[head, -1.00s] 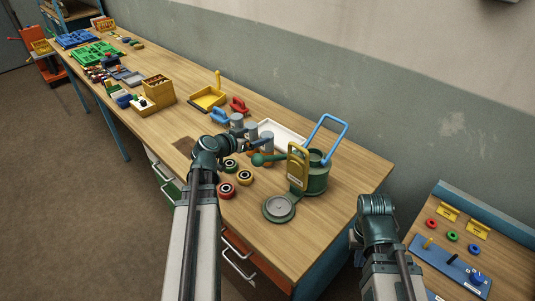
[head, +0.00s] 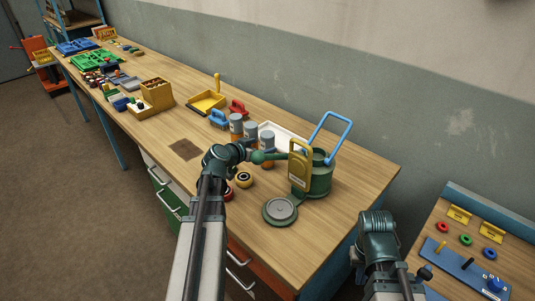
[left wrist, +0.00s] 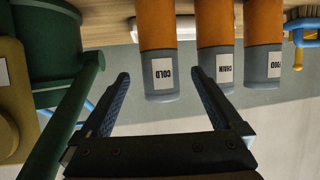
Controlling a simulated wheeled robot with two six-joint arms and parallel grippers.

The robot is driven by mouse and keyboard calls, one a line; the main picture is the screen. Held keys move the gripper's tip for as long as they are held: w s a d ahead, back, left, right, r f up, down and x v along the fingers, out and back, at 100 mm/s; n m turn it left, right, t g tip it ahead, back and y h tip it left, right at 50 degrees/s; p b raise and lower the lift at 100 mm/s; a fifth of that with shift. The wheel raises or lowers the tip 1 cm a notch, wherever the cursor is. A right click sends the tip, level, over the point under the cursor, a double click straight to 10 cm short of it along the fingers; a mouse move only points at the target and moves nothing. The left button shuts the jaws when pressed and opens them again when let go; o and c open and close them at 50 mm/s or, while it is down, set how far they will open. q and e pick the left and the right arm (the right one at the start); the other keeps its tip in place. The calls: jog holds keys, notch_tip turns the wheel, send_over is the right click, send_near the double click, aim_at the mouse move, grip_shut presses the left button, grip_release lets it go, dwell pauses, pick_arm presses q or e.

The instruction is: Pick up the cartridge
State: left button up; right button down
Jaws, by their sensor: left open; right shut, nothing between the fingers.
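Three orange cartridges with grey ends stand in a row on the bench: rear (head: 236,124), middle (head: 250,133) and front (head: 267,146). My left gripper (head: 250,149) is open beside the front one. In the left wrist view, which is upside down, one labelled cartridge (left wrist: 161,50) appears between the open fingers (left wrist: 160,78); its grey end overlaps the gap, and I see no contact. Two more cartridges (left wrist: 216,55) (left wrist: 263,50) are to its right. My right gripper (head: 357,256) is shut and empty, low by the bench's right end, mostly hidden by its wrist.
A green canister (head: 318,180) with a blue handle and yellow plate stands right of the cartridges; its green rod (left wrist: 62,125) is close to my left gripper. A round grey-topped lid (head: 280,210) and a white tray (head: 290,137) are nearby. Rolls lie under my left arm.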

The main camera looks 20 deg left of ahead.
aim_at(263, 145)
pick_arm(q)
jog(key=x, duration=0.3)
jog(key=shift+w+f+b, duration=0.1)
jog(key=shift+w+b, duration=0.1)
jog(key=shift+b, duration=0.2)
jog(key=shift+s, duration=0.1)
grip_shut()
